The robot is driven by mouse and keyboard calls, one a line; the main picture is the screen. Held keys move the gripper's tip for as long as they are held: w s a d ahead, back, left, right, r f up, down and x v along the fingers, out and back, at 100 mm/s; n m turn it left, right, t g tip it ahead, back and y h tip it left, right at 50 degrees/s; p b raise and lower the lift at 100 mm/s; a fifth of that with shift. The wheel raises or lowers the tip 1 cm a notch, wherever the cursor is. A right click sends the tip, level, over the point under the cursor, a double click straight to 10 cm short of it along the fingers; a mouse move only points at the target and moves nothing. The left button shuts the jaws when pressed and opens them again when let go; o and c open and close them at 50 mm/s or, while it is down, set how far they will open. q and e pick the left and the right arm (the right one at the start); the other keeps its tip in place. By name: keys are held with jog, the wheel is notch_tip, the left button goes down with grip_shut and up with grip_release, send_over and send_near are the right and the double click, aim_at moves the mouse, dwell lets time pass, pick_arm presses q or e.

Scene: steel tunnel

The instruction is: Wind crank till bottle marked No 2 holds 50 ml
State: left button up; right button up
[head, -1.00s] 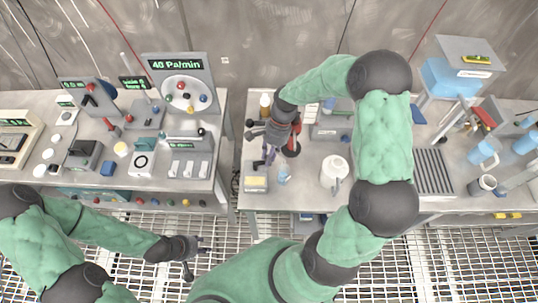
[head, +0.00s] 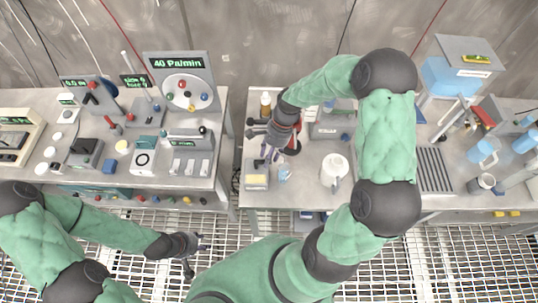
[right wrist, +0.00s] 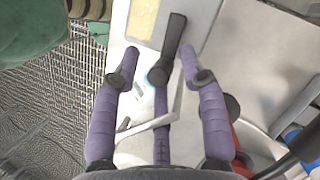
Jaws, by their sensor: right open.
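My right gripper (head: 268,154) is over the front left part of the right bench, fingers pointing down. In the right wrist view its purple fingers (right wrist: 160,68) are apart. A black bar-shaped handle (right wrist: 172,42) shows between the fingertips; I cannot tell if it is the crank or if a finger touches it. A small blue round part (right wrist: 155,77) is beside its lower end. A light blue item (head: 284,174) stands just right of the gripper. No bottle marked No 2 can be read. My left gripper (head: 192,246) hangs over the grating, fingers too small to judge.
A tray with a yellow pad (head: 256,180) sits at the bench's front left corner. A white jug (head: 334,168) and a ribbed grey plate (head: 433,170) are to the right. The left bench (head: 205,150) holds instruments, including a "40 Pa/min" display (head: 178,64). A gap separates the benches.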

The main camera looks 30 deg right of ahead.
jog(key=v, duration=1.2)
jog(key=shift+a, duration=0.15)
